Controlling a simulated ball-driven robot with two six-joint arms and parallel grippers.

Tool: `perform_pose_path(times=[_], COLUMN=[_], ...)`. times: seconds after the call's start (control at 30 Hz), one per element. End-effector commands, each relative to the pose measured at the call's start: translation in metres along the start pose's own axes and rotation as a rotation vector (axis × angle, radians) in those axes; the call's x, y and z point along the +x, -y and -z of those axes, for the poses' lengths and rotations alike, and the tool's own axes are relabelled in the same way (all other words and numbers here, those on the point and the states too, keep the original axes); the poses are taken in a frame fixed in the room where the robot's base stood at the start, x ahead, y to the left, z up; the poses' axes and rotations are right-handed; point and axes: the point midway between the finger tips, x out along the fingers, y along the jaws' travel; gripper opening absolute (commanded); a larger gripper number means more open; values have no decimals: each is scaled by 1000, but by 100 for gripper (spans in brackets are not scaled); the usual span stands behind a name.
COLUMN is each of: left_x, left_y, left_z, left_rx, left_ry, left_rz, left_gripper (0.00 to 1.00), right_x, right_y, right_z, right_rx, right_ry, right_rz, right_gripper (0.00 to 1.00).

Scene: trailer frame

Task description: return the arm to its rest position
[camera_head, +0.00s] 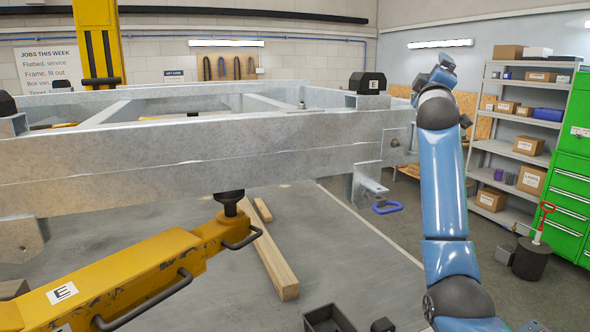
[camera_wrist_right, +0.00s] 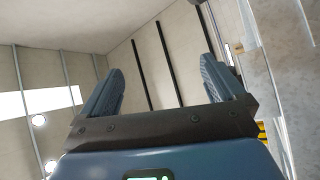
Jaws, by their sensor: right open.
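My right arm (camera_head: 443,180) is blue with dark grey joints and stands raised at the right of the head view, in front of the shelves. Its upper end is beside the right end of the trailer frame (camera_head: 200,155); I cannot make out the fingers there. In the right wrist view my right gripper (camera_wrist_right: 160,66) is open, its two blue-grey fingers apart with nothing between them. It points up toward the wall and ceiling. My left gripper is not in view.
A yellow jack (camera_head: 140,272) with a black pad stands under the frame. A timber (camera_head: 270,255) and a dark tray (camera_head: 328,319) lie below. Shelves (camera_head: 512,145) and a green cabinet (camera_head: 575,170) stand right.

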Motion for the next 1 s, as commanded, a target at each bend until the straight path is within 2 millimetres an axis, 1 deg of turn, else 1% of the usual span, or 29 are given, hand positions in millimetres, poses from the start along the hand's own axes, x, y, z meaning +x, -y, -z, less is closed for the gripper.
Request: perform_pose_path(times=[0.03, 0.07, 0.1, 0.17, 0.2, 0.27, 0.3, 0.37, 0.4, 0.47, 0.5, 0.57, 0.6, 0.67, 0.7, 0.77, 0.8, 0.87, 0.9, 0.97, 1.0], left_x=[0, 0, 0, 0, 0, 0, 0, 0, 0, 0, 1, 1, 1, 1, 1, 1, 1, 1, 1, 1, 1], left_y=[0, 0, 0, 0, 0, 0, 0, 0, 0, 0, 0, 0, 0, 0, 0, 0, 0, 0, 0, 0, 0], left_z=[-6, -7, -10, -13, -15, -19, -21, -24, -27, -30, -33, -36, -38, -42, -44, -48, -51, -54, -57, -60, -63], left_rx=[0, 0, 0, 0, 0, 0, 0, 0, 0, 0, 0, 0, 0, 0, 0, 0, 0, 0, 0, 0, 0], left_ry=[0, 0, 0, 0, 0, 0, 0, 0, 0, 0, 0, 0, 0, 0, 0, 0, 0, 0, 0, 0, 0], left_rz=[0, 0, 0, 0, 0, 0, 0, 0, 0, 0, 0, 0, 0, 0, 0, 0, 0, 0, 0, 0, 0], left_gripper=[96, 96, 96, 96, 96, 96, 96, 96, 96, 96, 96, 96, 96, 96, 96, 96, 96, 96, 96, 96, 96], right_x=[-9, -14, -22, -34, -44, -60, -72, -90, -104, -124, -139, -162, -178, -202, -218, -244, -261, -287, -305, -331, -349], right_y=[32, 46, 64, 91, 108, 134, 150, 175, 190, 212, 226, 247, 260, 278, 289, 305, 315, 328, 337, 348, 355], right_z=[-8, -11, -15, -22, -26, -34, -39, -48, -54, -63, -70, -79, -86, -96, -103, -113, -120, -131, -138, -148, -155], right_rx=[56, 93, 143, 214, 262, 330, 376, 440, 484, 547, 588, 646, 685, 742, 777, 830, 862, 911, 941, 984, 1013], right_ry=[-29, -49, -75, -111, -135, -168, -189, -218, -237, -261, -277, -299, -312, -328, -338, -350, -357, -365, -369, -373, -373], right_rz=[-4, -11, -18, -24, -27, -29, -29, -26, -23, -17, -13, -5, 2, 13, 20, 32, 40, 53, 62, 75, 85], right_gripper=[96, 96, 96, 96, 96, 96, 96, 96, 96, 96, 96, 96, 96, 96, 96, 96, 96, 96, 96, 96, 96])
